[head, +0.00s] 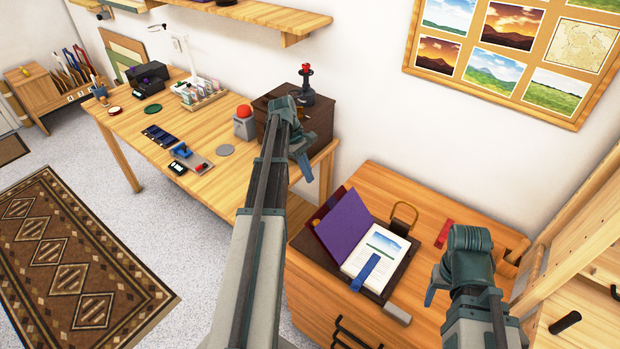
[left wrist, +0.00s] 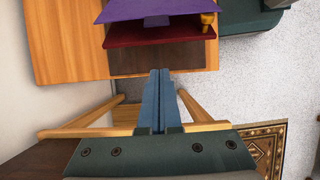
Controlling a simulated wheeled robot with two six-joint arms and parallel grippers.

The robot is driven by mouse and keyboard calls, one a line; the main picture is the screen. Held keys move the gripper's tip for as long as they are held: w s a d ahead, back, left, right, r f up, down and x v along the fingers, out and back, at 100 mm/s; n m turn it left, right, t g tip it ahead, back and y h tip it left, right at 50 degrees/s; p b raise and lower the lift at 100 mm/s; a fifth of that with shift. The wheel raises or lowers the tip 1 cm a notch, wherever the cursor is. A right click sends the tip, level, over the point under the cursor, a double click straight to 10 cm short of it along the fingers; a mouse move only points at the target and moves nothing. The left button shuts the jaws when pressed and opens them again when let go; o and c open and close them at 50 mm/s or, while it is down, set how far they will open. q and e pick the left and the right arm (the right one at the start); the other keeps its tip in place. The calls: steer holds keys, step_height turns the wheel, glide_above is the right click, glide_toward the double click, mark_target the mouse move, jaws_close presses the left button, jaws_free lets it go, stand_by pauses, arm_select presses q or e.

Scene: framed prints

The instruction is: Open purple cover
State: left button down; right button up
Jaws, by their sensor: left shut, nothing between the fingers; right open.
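The purple cover (head: 346,224) is swung up and leans to the left on a dark brown base (head: 402,268) on the wooden cabinet. A white page with a landscape picture (head: 386,243) and a blue strap (head: 366,270) lies exposed to its right. My left gripper (head: 306,168) is shut and empty, above and behind the cover, apart from it. In the left wrist view its shut fingers (left wrist: 160,102) point toward the purple cover (left wrist: 150,9) and a dark red panel (left wrist: 160,37). My right gripper (head: 433,288) is open, to the right of the page, and looks empty.
A red block (head: 444,234) and a wooden arch (head: 404,216) sit on the cabinet top (head: 420,193). Left stands a long table (head: 150,160) with small items and a dark box (head: 318,118). A wooden shelf frame (head: 570,245) bounds the right.

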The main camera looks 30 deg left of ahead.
arm_select(q)
steer(key=b+x, duration=0.8)
steer(key=x, duration=0.1)
steer(key=d+r+p, duration=0.2)
steer(key=r+p, duration=0.1)
steer(key=shift+s+d, duration=0.15)
steer(key=shift+d, duration=0.25)
steer(key=shift+f, duration=0.1)
steer(key=shift+d+r+p, duration=0.2)
steer(key=shift+r+p, duration=0.1)
steer(key=shift+p, duration=0.25)
steer(key=d+r+y+p, duration=0.4)
steer(key=d+p, duration=0.1)
steer(key=d, duration=0.2)
steer(key=shift+s+r+p, duration=0.15)
steer(key=shift+s+p, duration=0.1)
steer(key=shift+p, duration=0.15)
